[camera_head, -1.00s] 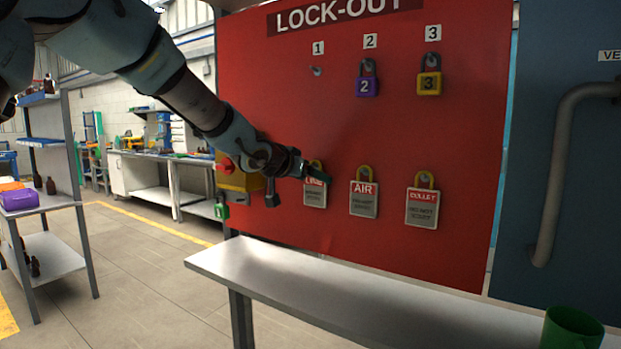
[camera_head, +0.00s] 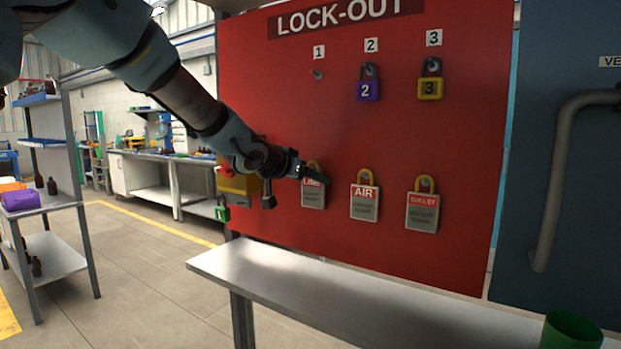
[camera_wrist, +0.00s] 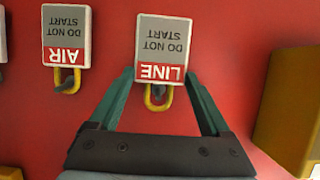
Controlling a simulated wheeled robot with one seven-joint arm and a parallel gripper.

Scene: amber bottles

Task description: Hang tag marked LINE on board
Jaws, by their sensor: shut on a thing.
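The grey LINE tag (camera_head: 313,197) with a red band and yellow loop is at the red lock-out board (camera_head: 450,150), left of the AIR tag (camera_head: 364,203). My gripper (camera_head: 318,177) is at the LINE tag's upper part and covers some of it. In the wrist view, which is upside down, the LINE tag (camera_wrist: 163,45) sits between the green fingers of my gripper (camera_wrist: 158,80), one on each side near its red band. The gripper is shut on it.
Above are a bare peg (camera_head: 317,74) under number 1, a purple padlock (camera_head: 368,88) and a yellow padlock (camera_head: 430,85). A yellow box (camera_head: 238,184) is close left of my gripper. A bench (camera_head: 300,300) runs below, with a green cup (camera_head: 570,331).

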